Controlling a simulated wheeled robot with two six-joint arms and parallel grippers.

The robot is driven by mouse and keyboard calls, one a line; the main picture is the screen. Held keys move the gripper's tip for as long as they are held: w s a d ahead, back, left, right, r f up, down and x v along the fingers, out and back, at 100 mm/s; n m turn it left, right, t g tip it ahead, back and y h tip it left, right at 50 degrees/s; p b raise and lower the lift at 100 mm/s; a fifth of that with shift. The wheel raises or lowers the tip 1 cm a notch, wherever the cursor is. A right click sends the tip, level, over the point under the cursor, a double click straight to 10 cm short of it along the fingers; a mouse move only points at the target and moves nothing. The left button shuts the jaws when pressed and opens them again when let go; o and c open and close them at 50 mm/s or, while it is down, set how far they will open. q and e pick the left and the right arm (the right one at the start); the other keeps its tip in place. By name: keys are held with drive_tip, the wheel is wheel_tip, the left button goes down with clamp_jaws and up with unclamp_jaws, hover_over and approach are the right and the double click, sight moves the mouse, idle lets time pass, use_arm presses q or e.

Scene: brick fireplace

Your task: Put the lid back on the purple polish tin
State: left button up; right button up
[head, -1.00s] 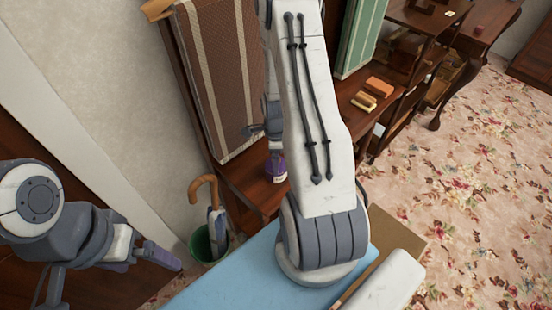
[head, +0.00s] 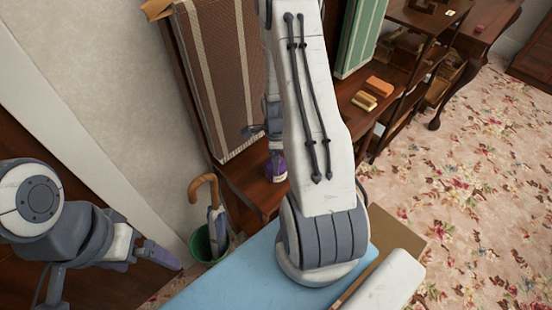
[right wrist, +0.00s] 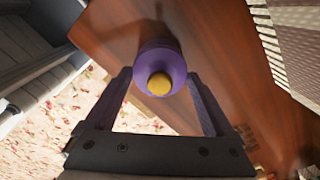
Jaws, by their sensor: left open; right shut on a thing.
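The purple polish tin (head: 275,172) stands on the wooden shelf, with a pale label low on its side; my right arm partly covers it. My right gripper (head: 274,145) is directly above it, mostly hidden behind my arm. In the right wrist view, a purple round lid with a yellow knob (right wrist: 160,84) sits between the fingers of my right gripper (right wrist: 158,76), which is shut on it. The tin's body shows behind the lid, lined up with it; I cannot tell whether they touch. My left gripper (head: 160,256) is open and empty at the lower left.
A brown striped case (head: 215,75) stands upright behind the tin. A green bin (head: 207,245) with a wooden-handled umbrella (head: 203,183) is on the floor to the left. Orange and yellow blocks (head: 372,93) lie on the shelf to the right. The floral carpet is open.

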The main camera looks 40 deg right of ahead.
idle(0.4)
drive_tip(key=o, duration=1)
drive_tip(key=shift+o, duration=0.2)
drive_tip(key=shift+r+p, duration=2.95)
drive_tip(key=shift+r, duration=0.6)
clamp_jaws()
